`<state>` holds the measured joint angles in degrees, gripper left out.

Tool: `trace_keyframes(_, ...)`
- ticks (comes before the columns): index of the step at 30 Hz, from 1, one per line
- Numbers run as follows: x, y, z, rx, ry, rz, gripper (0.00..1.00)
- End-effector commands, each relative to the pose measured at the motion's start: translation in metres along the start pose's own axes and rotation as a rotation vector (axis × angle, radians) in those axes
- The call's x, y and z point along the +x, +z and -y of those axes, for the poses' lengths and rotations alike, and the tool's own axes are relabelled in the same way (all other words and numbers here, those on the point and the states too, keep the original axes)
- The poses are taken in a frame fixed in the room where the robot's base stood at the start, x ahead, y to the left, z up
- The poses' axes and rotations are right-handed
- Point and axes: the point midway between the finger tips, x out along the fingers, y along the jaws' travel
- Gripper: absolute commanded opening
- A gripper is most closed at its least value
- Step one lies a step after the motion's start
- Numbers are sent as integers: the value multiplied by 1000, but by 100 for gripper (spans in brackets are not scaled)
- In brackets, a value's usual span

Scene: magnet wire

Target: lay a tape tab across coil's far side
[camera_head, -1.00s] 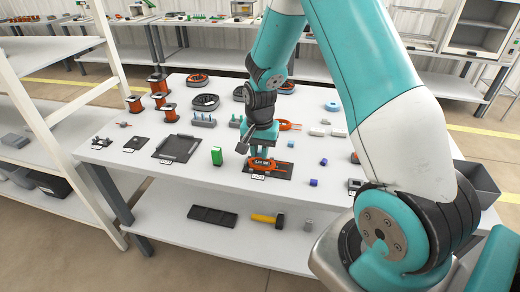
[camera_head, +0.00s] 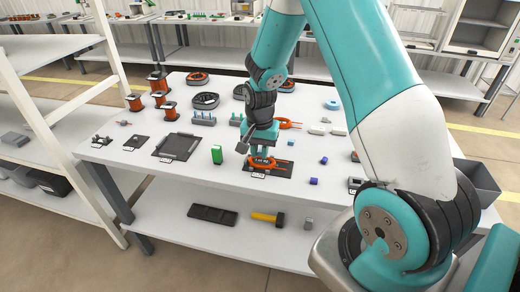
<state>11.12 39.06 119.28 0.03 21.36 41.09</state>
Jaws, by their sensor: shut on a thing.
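An orange coil (camera_head: 283,164) lies on a dark mat (camera_head: 279,172) near the table's front edge, in the middle of the view. My gripper (camera_head: 263,157) points straight down at the coil, low over its left half. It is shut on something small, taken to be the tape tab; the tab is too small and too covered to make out. The gripper hides part of the coil's far side. I cannot tell whether the fingertips touch the coil.
A green block (camera_head: 217,155) stands upright left of the mat. A dark tray (camera_head: 177,147) lies farther left, and orange spools (camera_head: 157,83) stand at the back left.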

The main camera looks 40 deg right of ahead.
Motion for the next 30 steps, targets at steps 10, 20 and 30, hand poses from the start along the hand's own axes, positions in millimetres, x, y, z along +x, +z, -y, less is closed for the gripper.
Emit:
trace_keyframes(10, 5, 0, 0, 0, 0, 0, 10)
trace_keyframes(20, 9, 0, 0, 0, 0, 0, 10)
trace_keyframes(30, 12, 0, 0, 0, 0, 0, 10)
